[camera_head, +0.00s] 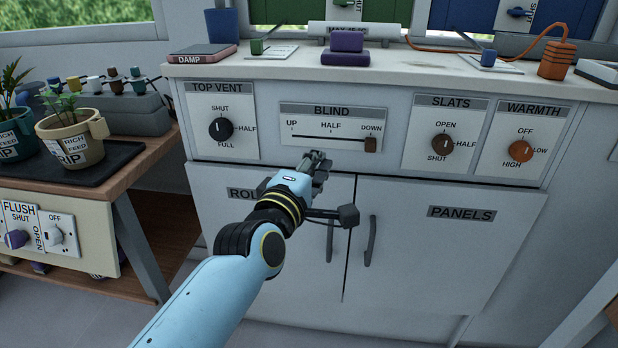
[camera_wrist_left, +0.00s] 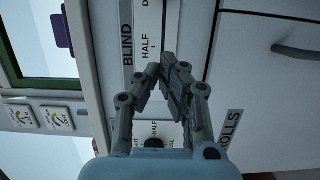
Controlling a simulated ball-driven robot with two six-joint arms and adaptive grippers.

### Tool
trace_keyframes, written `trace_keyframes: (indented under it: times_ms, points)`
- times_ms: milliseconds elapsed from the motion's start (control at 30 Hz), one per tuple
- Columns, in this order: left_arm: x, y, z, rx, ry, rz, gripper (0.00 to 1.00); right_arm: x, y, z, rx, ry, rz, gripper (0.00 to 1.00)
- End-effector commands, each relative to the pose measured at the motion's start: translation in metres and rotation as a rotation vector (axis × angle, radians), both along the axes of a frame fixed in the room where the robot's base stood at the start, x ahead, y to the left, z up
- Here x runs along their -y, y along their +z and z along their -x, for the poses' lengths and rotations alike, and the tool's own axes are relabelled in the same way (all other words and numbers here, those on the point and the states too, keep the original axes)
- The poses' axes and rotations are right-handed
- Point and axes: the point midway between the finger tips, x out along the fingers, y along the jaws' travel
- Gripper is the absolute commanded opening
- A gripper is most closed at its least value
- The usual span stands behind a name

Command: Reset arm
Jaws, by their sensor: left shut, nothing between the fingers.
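My left gripper (camera_head: 316,158) is in front of the white cabinet, just below the blind slider panel (camera_head: 330,125). Its fingers are shut with nothing between them. In the left wrist view the gripper (camera_wrist_left: 172,65) also shows, its fingertips together near the BLIND label (camera_wrist_left: 127,45). The blind slider knob (camera_head: 371,145) stands at DOWN, to the right of the gripper and apart from it. My right gripper is in neither view.
Cabinet doors with handles (camera_head: 370,240) lie below the gripper. Dials for top vent (camera_head: 221,128), slats (camera_head: 442,144) and warmth (camera_head: 521,151) line the front. A counter (camera_head: 280,72) holds small items. Potted plants (camera_head: 75,140) stand on a wooden bench at left.

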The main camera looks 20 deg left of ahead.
Motion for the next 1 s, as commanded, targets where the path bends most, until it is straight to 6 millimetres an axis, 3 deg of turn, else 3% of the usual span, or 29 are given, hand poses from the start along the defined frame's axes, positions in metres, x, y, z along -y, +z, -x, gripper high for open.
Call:
trace_keyframes:
  times_ms: [100, 400, 500, 567, 667, 767, 900, 1000]
  points:
    - [0.0, -0.006, 0.016, -0.002, 0.001, 0.002, 0.0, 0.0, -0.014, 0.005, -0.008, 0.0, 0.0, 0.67]
    - [0.0, -0.001, 0.029, -0.004, 0.0, 0.0, 0.0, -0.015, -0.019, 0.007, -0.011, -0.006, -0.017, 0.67]
    - [-0.004, -0.019, 0.037, -0.044, -0.008, -0.022, 0.0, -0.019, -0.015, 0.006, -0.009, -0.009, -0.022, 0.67]
    - [-0.004, -0.045, 0.044, -0.099, -0.018, -0.041, 0.0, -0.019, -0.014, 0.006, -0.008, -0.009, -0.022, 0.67]
    - [-0.007, -0.111, 0.065, -0.234, -0.045, -0.108, 0.0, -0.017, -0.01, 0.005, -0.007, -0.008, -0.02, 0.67]
    - [-0.012, -0.188, 0.101, -0.4, -0.092, -0.229, 0.0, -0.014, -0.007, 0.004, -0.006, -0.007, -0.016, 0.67]
    - [-0.026, -0.285, 0.17, -0.624, -0.19, -0.424, 0.0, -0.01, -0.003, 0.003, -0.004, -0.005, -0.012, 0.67]
    - [-0.039, -0.344, 0.229, -0.774, -0.283, -0.57, 0.0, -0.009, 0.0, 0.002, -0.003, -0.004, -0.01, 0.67]
